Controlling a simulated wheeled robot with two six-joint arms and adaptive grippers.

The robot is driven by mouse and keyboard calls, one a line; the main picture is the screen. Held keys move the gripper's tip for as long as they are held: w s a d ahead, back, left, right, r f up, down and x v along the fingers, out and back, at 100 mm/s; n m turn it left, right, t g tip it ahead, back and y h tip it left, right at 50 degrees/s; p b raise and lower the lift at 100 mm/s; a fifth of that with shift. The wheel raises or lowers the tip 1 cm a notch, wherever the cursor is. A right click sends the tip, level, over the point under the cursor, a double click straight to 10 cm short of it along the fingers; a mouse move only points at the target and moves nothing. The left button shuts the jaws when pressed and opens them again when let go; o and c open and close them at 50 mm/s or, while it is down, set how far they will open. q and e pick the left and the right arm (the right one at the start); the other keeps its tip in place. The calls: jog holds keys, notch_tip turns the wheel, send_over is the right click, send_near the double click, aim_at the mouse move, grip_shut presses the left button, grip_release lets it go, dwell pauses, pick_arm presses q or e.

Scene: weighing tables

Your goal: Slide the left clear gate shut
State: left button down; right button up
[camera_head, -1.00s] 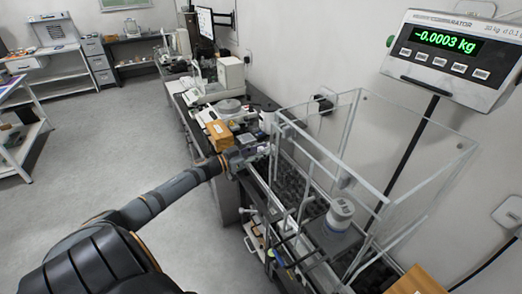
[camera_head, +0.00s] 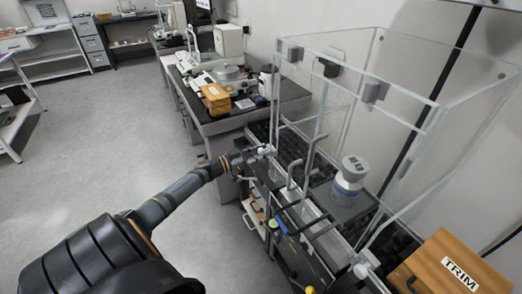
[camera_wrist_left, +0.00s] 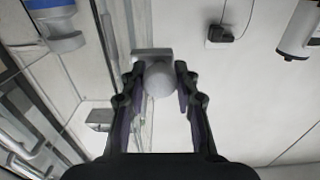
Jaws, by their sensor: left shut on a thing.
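The clear enclosure (camera_head: 385,75) stands on the table around a white-and-blue jar (camera_head: 351,172). The left clear gate (camera_head: 297,135) is a see-through panel on the enclosure's left side. Its edges are hard to separate from the frame bars, so I cannot tell exactly how wide the opening is. My left gripper (camera_head: 262,153) is at this side, shut on the gate's pale knob. In the left wrist view the round knob (camera_wrist_left: 160,79) sits between the two fingers. My right gripper is not in view.
An orange TRIM box (camera_head: 448,268) is at the lower right. A second orange box (camera_head: 214,98) and lab equipment stand on the dark table behind. Pale bent bars rise near the enclosure's left front. The floor at left is clear.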

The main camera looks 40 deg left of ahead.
pick_arm(q)
jog(key=shift+s+f, duration=0.15)
jog(key=shift+f, duration=0.2)
jog(key=c, duration=1.3)
grip_release()
jog(key=v, duration=1.2)
